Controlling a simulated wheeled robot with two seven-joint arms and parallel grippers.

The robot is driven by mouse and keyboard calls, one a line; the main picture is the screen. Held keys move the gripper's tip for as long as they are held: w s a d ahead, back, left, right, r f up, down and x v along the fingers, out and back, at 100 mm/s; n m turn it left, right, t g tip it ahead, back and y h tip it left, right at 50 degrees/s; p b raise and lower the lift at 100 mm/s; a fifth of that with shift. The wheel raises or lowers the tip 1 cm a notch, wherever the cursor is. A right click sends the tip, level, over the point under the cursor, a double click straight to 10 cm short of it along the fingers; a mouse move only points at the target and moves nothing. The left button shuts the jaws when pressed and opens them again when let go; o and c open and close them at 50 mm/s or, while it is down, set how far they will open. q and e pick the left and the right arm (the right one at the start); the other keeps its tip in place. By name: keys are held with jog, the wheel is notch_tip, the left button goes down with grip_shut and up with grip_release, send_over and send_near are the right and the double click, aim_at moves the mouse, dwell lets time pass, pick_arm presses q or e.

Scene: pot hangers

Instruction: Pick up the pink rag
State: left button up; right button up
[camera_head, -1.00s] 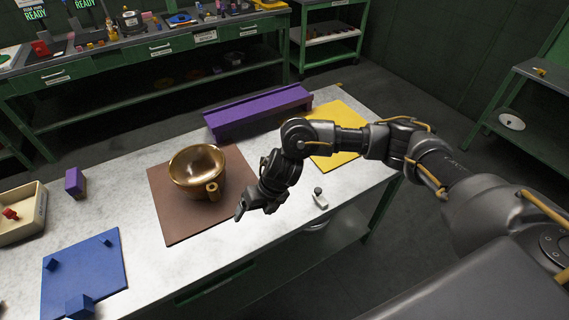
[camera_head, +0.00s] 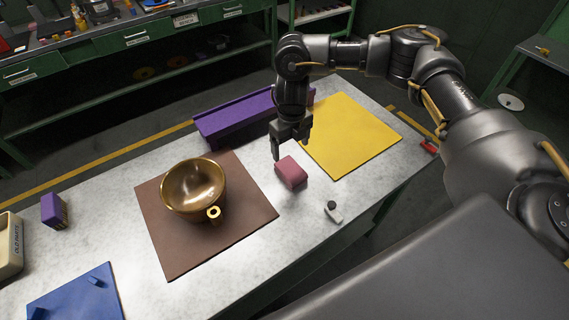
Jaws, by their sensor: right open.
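The pink rag (camera_head: 291,172) is a small dull-pink block-like bundle on the grey worktop, between the brown mat and the yellow mat. My right gripper (camera_head: 290,150) points down just above and behind it, with its fingers apart. One finger comes close to the rag's left edge; I cannot tell whether it touches. Nothing shows between the fingers. My left gripper is out of view.
A brass bowl (camera_head: 193,188) stands on the brown mat (camera_head: 170,255). A purple rack (camera_head: 235,118) lies behind the gripper, and a yellow mat (camera_head: 350,135) is to the right. A small white and black item (camera_head: 333,212) lies near the front edge.

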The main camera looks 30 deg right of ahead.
aim_at(291, 169)
jog(key=shift+f, duration=0.15)
jog(key=shift+s+f, duration=0.2)
jog(key=shift+f, duration=0.3)
jog(key=shift+s+f, duration=0.2)
jog(key=shift+f, duration=0.3)
notch_tip(291, 169, down, 3)
jog(key=shift+w+d, duration=0.1)
jog(key=shift+w, duration=0.05)
jog(key=shift+f+p, duration=0.1)
jog(key=shift+p, duration=0.2)
jog(key=shift+f, duration=0.2)
jog(key=f, duration=0.1)
jog(key=f+p, duration=0.2)
jog(key=shift+s+a+f, duration=0.3)
jog(key=shift+s+f, duration=0.05)
jog(key=shift+f, duration=0.55)
jog(key=c, duration=1)
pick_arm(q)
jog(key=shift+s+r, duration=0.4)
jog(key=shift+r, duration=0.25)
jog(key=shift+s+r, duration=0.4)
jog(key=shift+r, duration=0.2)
pick_arm(e)
jog(key=shift+c, duration=0.4)
